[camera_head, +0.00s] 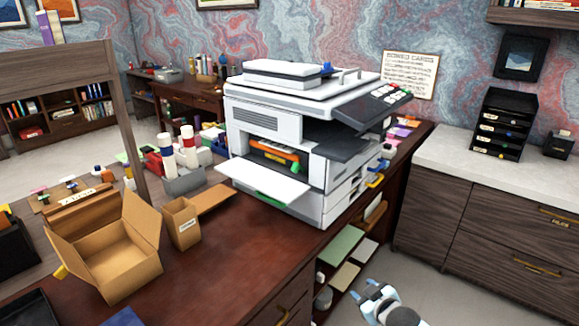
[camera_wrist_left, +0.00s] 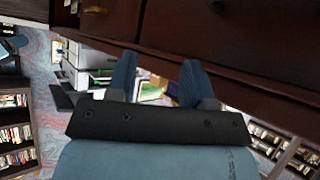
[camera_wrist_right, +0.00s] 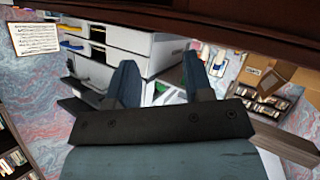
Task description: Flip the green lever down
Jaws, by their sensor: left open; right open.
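A white printer (camera_head: 263,125) stands on the dark desk with its front door (camera_head: 265,180) folded down. Inside the opening is an orange part (camera_head: 275,150), with a small green piece (camera_head: 296,166) at its right end that looks like the green lever; its exact position is too small to tell. My right gripper (camera_head: 367,289) is open and empty, low in front of the desk's right side and apart from the printer; its spread fingers (camera_wrist_right: 159,82) show in the right wrist view. My left gripper (camera_wrist_left: 155,82) is open and empty in the left wrist view.
An open cardboard box (camera_head: 115,262) and a smaller box (camera_head: 182,222) stand on the desk left of the printer. A green strip (camera_head: 271,199) lies below the door. Open shelves (camera_head: 342,250) hold papers under the desk. A counter (camera_head: 480,170) stands at right. The desk's front middle is clear.

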